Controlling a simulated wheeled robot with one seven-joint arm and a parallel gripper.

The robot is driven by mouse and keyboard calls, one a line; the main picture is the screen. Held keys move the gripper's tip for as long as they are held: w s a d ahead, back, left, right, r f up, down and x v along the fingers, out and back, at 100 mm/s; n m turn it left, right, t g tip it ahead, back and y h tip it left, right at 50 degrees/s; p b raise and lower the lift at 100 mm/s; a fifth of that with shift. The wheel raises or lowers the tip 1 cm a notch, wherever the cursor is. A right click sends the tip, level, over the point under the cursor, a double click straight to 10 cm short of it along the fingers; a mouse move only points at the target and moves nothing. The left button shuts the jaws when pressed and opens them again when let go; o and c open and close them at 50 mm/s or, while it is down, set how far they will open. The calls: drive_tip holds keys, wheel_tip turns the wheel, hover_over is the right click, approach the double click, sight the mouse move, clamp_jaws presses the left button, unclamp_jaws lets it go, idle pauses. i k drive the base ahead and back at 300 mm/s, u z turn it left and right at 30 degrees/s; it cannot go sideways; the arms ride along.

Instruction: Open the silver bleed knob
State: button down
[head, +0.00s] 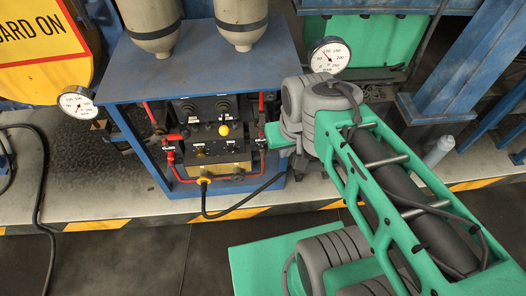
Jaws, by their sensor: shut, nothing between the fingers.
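The control panel (203,140) sits in the blue-framed unit and carries several small knobs. A yellow ball knob (224,129) stands out near its middle. A small pale knob (200,152) lies below and left of it; I cannot tell whether this is the silver bleed knob. My arm reaches in from the lower right. My gripper (266,138) is at the panel's right edge, small and partly hidden by my wrist. It is shut and holds nothing. I cannot tell whether it touches the panel.
A blue shelf (185,75) with two tanks (241,22) overhangs the panel. Red pipes (168,158) run along the panel's left side. A gauge (77,102) is at left, another (330,55) behind my wrist. A black cable (235,212) hangs in front.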

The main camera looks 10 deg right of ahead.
sight(262, 148)
drive_tip(key=z, duration=0.1)
drive_tip(key=k, duration=1.05)
drive_tip(key=u, duration=1.15)
drive_tip(key=i, duration=1.3)
drive_tip(key=z, duration=0.6)
